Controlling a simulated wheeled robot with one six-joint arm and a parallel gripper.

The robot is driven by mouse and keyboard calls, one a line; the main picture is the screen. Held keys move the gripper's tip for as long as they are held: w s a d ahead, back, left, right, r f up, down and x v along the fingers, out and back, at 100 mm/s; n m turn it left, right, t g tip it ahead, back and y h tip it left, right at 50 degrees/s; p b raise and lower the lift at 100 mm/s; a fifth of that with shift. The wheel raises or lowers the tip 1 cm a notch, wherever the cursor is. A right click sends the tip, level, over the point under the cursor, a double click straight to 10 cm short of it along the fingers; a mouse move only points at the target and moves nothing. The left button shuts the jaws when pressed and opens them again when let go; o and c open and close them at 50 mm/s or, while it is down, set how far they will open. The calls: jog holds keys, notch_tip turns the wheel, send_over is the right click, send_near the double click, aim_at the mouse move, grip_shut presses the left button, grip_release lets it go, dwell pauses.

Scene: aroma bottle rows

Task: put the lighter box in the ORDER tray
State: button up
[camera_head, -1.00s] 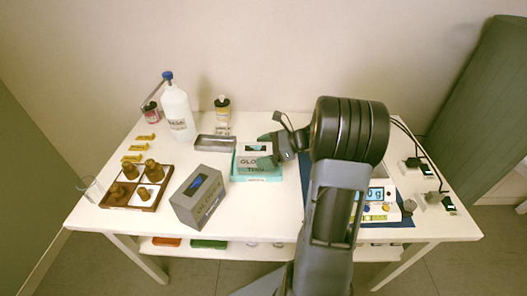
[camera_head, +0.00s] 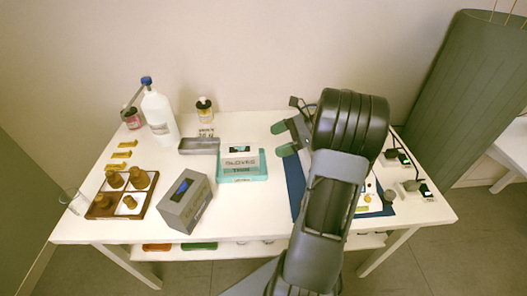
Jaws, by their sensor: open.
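My gripper (camera_head: 282,139) is open, its green fingertips spread above the table, right of the teal-and-grey gloves box (camera_head: 242,177). I see nothing between them. The gloves box lies on the table, apart from the fingers. A shallow grey metal tray (camera_head: 199,151) is empty behind it to the left. A small card (camera_head: 206,133) stands behind the tray, its print too small to read surely, so I cannot tell whether this is the ORDER tray. I cannot tell which thing is the lighter box. My arm hides most of the white scale (camera_head: 369,203) on the blue mat (camera_head: 294,183).
A grey device (camera_head: 186,203) with a dark display stands at front left, beside a wooden compartment tray (camera_head: 151,202) with brown bottles. Black adapters (camera_head: 417,187) sit at right.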

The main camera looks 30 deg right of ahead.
jog(key=s+a+n+g+h, duration=0.1)
jog(key=s+a+n+h, duration=0.4)
jog(key=a+n, duration=0.4)
jog(key=s+a+n+g+h, duration=0.2)
jog(key=s+a+n+h, duration=0.3)
jog(key=a+n, duration=0.5)
jog(key=f+n+h, duration=0.1)
jog(key=n, duration=0.3)
jog(key=shift+h, duration=0.4)
